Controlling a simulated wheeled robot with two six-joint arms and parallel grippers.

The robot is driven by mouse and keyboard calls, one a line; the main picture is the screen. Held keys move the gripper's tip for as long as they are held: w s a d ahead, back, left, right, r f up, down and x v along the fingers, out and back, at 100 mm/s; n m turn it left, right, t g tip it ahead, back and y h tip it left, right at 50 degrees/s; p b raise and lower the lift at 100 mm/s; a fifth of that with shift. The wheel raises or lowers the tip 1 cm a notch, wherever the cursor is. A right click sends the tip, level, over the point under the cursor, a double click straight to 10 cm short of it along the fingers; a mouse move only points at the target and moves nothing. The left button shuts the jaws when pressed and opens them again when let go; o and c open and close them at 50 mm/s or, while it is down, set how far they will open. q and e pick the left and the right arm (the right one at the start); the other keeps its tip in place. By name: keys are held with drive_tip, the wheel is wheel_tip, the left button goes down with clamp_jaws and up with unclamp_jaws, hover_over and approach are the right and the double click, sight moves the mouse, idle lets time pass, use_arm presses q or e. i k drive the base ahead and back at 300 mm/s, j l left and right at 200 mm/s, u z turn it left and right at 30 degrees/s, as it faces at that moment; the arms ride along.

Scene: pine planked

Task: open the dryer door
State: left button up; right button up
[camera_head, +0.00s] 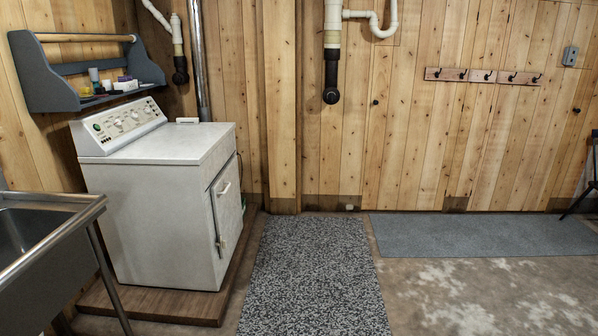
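A white dryer (150,215) stands at the left on a low wooden platform (165,303), with its control panel (122,122) at the back left of its top. The dryer door (227,207) is on its right-hand face, seen at a steep angle, with a pale handle (224,188) near its upper part. The door looks about flush with the body, though a dark line runs along its near edge; I cannot tell for certain whether it is fully shut. Neither of my grippers shows in the head view.
A metal sink (45,235) stands at the front left, close to the dryer. A grey shelf (60,90) with small bottles hangs above it. A speckled mat (312,280) covers clear floor right of the dryer, and a plain grey mat (480,235) lies along the wall.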

sight(225, 196)
drive_tip(key=i, duration=1.65)
